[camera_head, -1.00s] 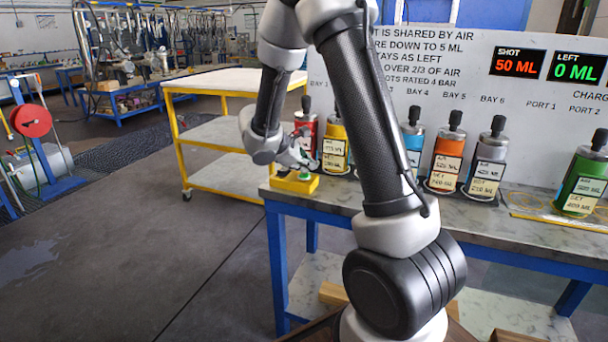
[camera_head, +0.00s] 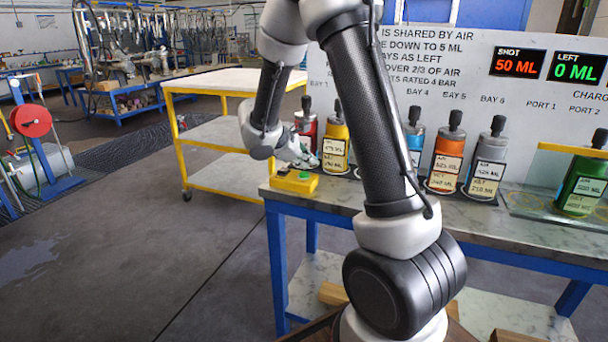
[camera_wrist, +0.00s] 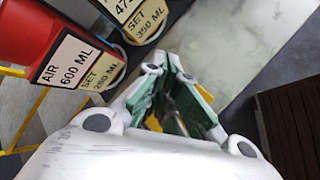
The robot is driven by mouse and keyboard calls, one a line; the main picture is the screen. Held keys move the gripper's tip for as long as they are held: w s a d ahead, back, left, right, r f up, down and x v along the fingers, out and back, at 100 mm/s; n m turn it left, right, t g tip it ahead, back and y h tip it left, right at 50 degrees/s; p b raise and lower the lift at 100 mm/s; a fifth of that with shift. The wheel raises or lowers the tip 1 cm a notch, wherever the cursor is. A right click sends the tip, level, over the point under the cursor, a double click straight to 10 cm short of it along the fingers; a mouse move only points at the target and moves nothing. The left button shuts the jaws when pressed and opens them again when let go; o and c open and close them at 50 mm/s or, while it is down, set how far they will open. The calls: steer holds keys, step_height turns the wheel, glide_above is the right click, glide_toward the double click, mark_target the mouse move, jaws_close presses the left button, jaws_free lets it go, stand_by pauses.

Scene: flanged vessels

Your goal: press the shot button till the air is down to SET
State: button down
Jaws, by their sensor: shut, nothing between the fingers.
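The shot button is a green cap (camera_head: 303,176) on a yellow box (camera_head: 292,184) at the bench's left front corner. My gripper (camera_head: 308,161) is shut and empty just above and behind the box, apart from the button. In the wrist view its green-padded fingers (camera_wrist: 180,105) hide most of the yellow box. The green vessel (camera_head: 583,180) stands at the right; its label is too small to read surely. The shot display (camera_head: 517,63) reads 50 ML and the left display (camera_head: 578,68) reads 0 ML.
Red (camera_head: 306,128), yellow (camera_head: 334,140), blue (camera_head: 413,140), orange (camera_head: 446,160) and grey (camera_head: 487,165) vessels stand along the bench. The red one's label reads AIR 600 ML in the wrist view (camera_wrist: 75,62).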

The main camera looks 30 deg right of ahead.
mark_target(307, 175)
steer(key=shift+r, duration=2.5)
steer(key=s+a+m+g+y, duration=0.1)
steer(key=s+m+g+y, duration=0.4)
steer(key=s, duration=0.9)
steer(key=s+a+r+m+t+y, duration=0.2)
steer(key=s+a+r+m+t, duration=0.1)
steer(key=s, duration=0.5)
steer(key=s+a+r+m+t+y, duration=0.2)
steer(key=s+a+r+m+t, duration=0.1)
steer(key=s, duration=0.4)
step_height(307, 175, up, 2)
steer(key=shift+s+a+r+m+t, duration=0.1)
steer(key=shift+s+a+m+t, duration=0.1)
steer(key=shift+s+m+t, duration=0.3)
